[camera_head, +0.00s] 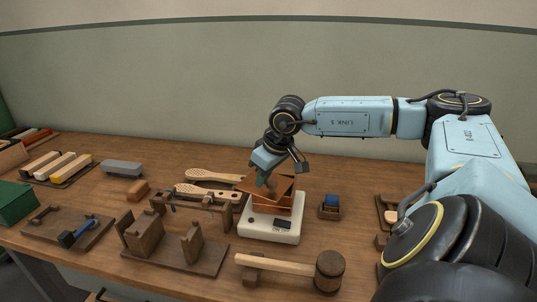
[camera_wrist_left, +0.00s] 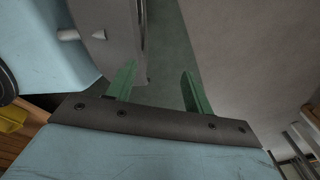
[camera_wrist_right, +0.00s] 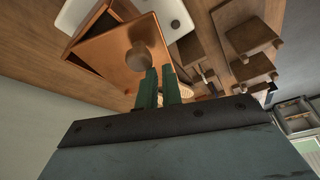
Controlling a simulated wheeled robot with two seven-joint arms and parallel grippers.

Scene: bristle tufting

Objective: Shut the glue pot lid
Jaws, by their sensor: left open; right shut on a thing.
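The glue pot (camera_head: 285,208) is a square copper box standing on a white heater or scale (camera_head: 270,229) in the middle of the bench. Its copper lid (camera_head: 256,186) sits at the pot's top, tilted and skewed to the rim, with a gap at one side. In the right wrist view the lid (camera_wrist_right: 106,52) shows with a round knob (camera_wrist_right: 140,57). My right gripper (camera_head: 266,181) is shut on the knob; its green fingertips (camera_wrist_right: 157,74) are close together there. My left gripper (camera_wrist_left: 157,85) is open and empty, outside the head view.
A mallet (camera_head: 327,271) lies in front of the white base. A wooden jig (camera_head: 150,235) and brush blanks (camera_head: 205,192) stand to the left.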

